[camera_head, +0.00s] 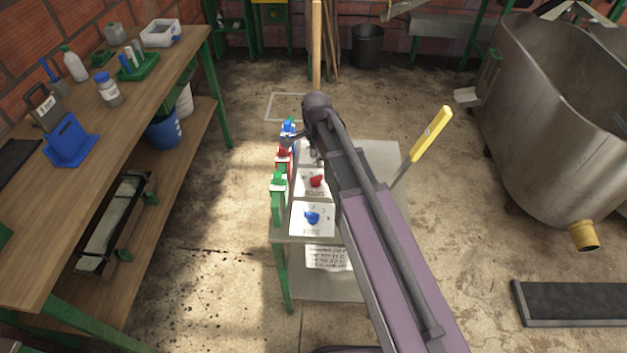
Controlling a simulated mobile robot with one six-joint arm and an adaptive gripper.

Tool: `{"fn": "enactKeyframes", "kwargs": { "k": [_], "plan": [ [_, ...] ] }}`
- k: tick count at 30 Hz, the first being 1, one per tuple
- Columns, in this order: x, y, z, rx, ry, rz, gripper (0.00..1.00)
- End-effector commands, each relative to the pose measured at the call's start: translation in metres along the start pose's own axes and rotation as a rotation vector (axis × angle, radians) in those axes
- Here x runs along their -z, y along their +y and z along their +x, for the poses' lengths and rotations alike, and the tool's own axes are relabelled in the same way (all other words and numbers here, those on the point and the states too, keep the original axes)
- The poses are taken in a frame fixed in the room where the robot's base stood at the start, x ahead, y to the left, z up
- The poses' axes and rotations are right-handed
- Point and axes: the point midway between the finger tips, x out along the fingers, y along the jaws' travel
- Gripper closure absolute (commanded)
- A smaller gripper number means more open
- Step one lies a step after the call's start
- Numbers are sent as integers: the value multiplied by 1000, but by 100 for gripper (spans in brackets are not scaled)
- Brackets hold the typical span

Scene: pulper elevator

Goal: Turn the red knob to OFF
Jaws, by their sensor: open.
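The red knob (316,181) sits on a white labelled plate (308,194) on top of a small stand in the middle of the view. The plate's lettering and the knob's pointer are too small to read. My arm reaches over the right side of the stand. My gripper (296,141) is at the far end of the arm, beyond the red knob and near the blue item at the back left edge. It is open, but its fingers are small and partly hidden by the arm.
A blue knob (312,217) is on a nearer plate. Green (278,195), red (284,158) and blue (288,129) upright pieces line the stand's left edge. A yellow-handled lever (431,134) rises at the right. A workbench (150,95) stands left, a metal tank (540,120) right.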

Motion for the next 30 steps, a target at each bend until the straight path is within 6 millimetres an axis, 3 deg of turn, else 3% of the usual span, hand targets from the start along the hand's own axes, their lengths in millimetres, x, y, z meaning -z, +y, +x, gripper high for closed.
{"fn": "enactKeyframes", "kwargs": {
  "k": [30],
  "plan": [
    [-1,0,79,0,0,-2,51]
  ]
}}
